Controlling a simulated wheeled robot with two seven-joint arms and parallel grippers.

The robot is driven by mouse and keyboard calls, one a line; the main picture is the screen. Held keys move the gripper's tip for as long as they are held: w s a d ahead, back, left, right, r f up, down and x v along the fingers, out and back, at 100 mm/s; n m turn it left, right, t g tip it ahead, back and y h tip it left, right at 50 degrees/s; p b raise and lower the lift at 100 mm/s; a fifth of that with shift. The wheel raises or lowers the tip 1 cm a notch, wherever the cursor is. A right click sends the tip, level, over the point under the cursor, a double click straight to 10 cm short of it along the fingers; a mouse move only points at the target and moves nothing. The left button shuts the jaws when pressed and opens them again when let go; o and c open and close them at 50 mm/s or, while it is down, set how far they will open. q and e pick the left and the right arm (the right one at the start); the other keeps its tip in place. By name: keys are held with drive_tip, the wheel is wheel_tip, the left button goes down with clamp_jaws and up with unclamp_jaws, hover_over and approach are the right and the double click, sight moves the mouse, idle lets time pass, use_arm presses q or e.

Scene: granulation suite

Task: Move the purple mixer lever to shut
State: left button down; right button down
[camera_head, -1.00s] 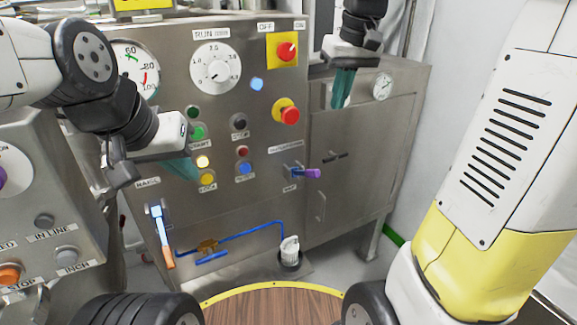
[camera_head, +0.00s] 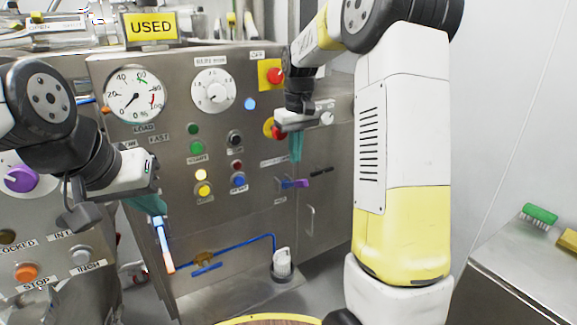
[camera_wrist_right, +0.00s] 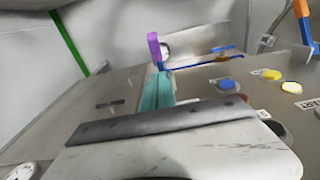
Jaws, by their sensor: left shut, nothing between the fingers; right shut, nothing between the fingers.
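The purple mixer lever (camera_head: 301,183) sticks out to the right from its blue mount, low on the right of the steel panel (camera_head: 225,145). In the right wrist view the lever (camera_wrist_right: 155,48) stands just beyond my fingertips. My right gripper (camera_head: 296,158) is shut and empty, its teal fingers pointing down just above the lever. The fingers (camera_wrist_right: 157,90) look close to the lever, but I cannot tell whether they touch it. My left gripper (camera_head: 150,205) is shut and empty at the left, in front of the blue lever with an orange tip (camera_head: 164,245).
Red stop buttons on yellow plates (camera_head: 265,75) sit above, partly behind my right gripper. Lit buttons (camera_head: 203,189) and a dial (camera_head: 214,90) fill the panel. A blue pipe (camera_head: 240,245) runs below. A side bench (camera_head: 530,270) holds a green brush (camera_head: 540,214).

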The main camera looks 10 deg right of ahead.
sight(293, 183)
drive_tip(key=shift+s+d+f, duration=0.1)
drive_tip(key=shift+s+f, duration=0.2)
drive_tip(key=shift+f, duration=0.3)
drive_tip(key=shift+s+d+f, duration=0.15)
drive_tip(key=shift+s+f, duration=0.2)
drive_tip(key=shift+f, duration=0.3)
drive_tip(key=shift+s+d+f, duration=0.1)
drive_tip(key=shift+s+f, duration=0.2)
drive_tip(key=shift+f, duration=0.3)
